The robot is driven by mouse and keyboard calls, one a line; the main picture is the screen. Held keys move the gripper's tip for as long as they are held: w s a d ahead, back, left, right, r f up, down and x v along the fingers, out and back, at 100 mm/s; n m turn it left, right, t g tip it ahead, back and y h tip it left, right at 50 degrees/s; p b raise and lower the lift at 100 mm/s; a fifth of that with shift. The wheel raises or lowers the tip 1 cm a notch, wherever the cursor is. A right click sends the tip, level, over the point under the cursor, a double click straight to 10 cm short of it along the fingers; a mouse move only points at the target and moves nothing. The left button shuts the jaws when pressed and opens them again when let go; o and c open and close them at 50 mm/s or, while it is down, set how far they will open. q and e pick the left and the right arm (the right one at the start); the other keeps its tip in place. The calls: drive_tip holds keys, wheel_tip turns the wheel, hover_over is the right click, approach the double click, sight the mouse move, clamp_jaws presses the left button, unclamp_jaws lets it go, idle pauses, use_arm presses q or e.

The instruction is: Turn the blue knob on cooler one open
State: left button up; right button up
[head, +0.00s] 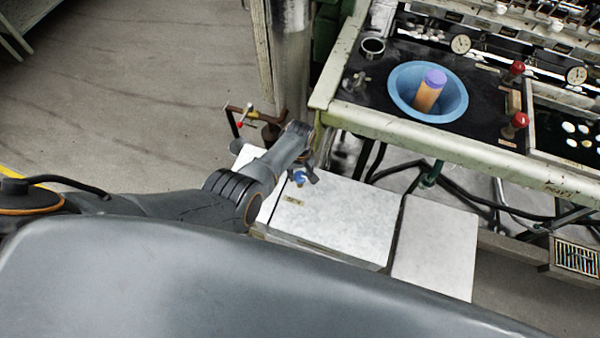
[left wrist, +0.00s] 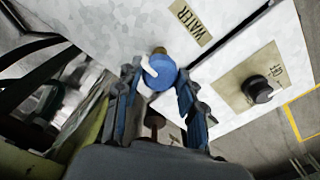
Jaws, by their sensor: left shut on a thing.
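The blue knob (left wrist: 158,73) with a white pointer sits at the edge of a white cooler top (left wrist: 120,25), beside a brass fitting. My left gripper (left wrist: 158,88) has one finger on each side of the knob and is shut on it. I cannot read a number on the cooler. My right gripper is not in view.
A second white box (head: 436,245) stands to the right. The reeling bench (head: 440,140) with a blue basin (head: 400,90) is above right. Pipework (head: 255,115) stands just behind my gripper.

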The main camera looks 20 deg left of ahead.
sight(300, 176)
use_arm(q)
drive_tip(key=o, duration=1.2)
drive_tip(key=shift+s, duration=0.1)
drive_tip(key=shift+r, duration=0.4)
wheel_tip(300, 176, up, 11)
drive_tip(key=shift+r, duration=0.1)
